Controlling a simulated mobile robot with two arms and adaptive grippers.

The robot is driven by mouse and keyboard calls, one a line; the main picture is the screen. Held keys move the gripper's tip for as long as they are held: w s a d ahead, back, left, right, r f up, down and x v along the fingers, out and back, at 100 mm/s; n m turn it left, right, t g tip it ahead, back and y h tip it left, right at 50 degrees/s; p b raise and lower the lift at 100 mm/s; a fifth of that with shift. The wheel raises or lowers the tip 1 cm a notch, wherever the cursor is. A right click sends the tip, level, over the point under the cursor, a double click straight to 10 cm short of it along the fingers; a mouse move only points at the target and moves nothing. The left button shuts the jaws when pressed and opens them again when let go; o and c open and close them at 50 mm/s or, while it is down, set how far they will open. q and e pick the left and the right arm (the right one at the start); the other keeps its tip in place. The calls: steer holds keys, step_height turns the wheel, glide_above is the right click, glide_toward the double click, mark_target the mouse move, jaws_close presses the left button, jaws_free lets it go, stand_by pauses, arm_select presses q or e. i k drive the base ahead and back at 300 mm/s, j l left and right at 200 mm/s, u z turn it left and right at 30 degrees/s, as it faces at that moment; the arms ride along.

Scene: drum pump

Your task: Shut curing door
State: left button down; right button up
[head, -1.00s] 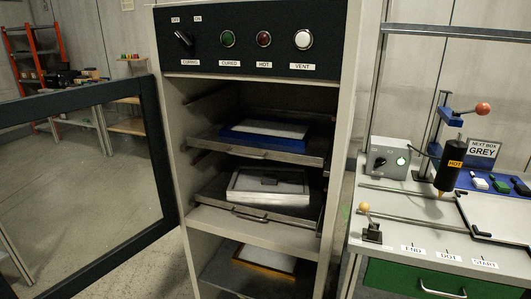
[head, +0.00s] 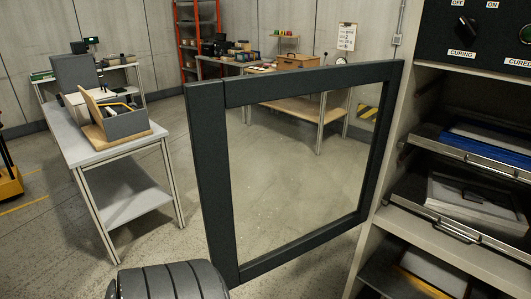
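The curing door (head: 213,180) is a dark frame with a clear pane. It stands swung wide open, hinged at the left side of the curing cabinet (head: 400,125), with its free edge toward me. The cabinet's shelves are exposed, with a blue tray (head: 485,142) above and a grey-white box (head: 465,200) on the shelf below. A dark ribbed rounded part (head: 170,282), which looks like part of my arm, shows at the bottom, just left of the door's lower free corner. Whether it touches the door I cannot tell. No gripper fingers show.
A grey table (head: 115,140) with an open box on it stands to the left. Behind the door are a wooden-shelved workbench (head: 300,110) and an orange rack (head: 195,30). The floor between table and door is clear.

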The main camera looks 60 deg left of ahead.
mark_target(207, 102)
steer(key=k+j, duration=0.1)
steer(key=j, duration=0.25)
steer(key=k+j+z, duration=0.1)
steer(key=j, duration=0.3)
steer(key=k+j, duration=0.1)
steer(key=j, duration=0.25)
steer(key=k+j+z, duration=0.1)
steer(key=j, duration=0.25)
steer(key=k+j, duration=0.15)
steer(key=j, duration=0.2)
steer(key=k+j+z, duration=0.1)
steer(key=j, duration=0.25)
steer(key=i+j, duration=0.1)
steer(key=j, duration=0.25)
steer(key=i+j+z, duration=0.1)
steer(key=j, duration=0.25)
steer(key=i+j, duration=0.1)
steer(key=j, duration=0.3)
